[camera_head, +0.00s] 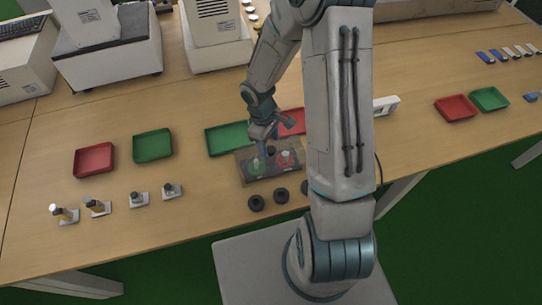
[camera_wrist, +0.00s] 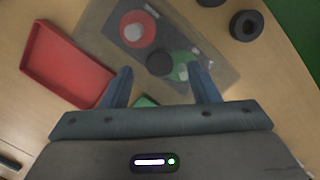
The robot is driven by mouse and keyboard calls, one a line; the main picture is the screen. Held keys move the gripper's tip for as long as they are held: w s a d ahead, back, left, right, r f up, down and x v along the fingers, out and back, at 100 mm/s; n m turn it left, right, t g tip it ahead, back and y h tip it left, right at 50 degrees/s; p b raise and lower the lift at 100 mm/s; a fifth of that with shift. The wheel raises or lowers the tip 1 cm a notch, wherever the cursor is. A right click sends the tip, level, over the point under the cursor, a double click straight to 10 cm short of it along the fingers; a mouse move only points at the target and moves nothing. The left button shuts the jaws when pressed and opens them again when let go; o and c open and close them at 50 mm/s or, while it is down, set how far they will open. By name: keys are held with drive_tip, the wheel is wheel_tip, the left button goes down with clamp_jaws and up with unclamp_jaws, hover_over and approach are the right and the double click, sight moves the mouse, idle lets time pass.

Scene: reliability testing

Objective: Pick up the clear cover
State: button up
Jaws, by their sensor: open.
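A see-through, faintly tinted cover (camera_wrist: 222,68) appears to lie over a grey control panel; its edges are hard to make out. In the head view the panel (camera_head: 270,168) sits on the table, with a green round part (camera_head: 255,165) at left and a red round part (camera_head: 287,158) at right. The wrist view shows the red part (camera_wrist: 137,30), a black knob (camera_wrist: 160,63) and the green part (camera_wrist: 184,70). My gripper (camera_head: 268,148) points down over the panel. Its fingers (camera_wrist: 161,78) are apart with nothing clearly held; contact with the cover cannot be told.
Red trays (camera_head: 94,160) and green trays (camera_head: 153,146) stand on the wooden table (camera_head: 200,205); one red tray (camera_wrist: 62,62) is close beside the panel. Black rings (camera_head: 256,203) lie in front of it. Small switches (camera_head: 139,199) stand front left. Machines (camera_head: 105,45) line the back.

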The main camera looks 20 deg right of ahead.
sight(271, 158)
drive_tip(key=shift+s+d+f, duration=0.1)
drive_tip(key=shift+f, duration=1.3)
clamp_jaws()
drive_tip(key=shift+r, duration=0.1)
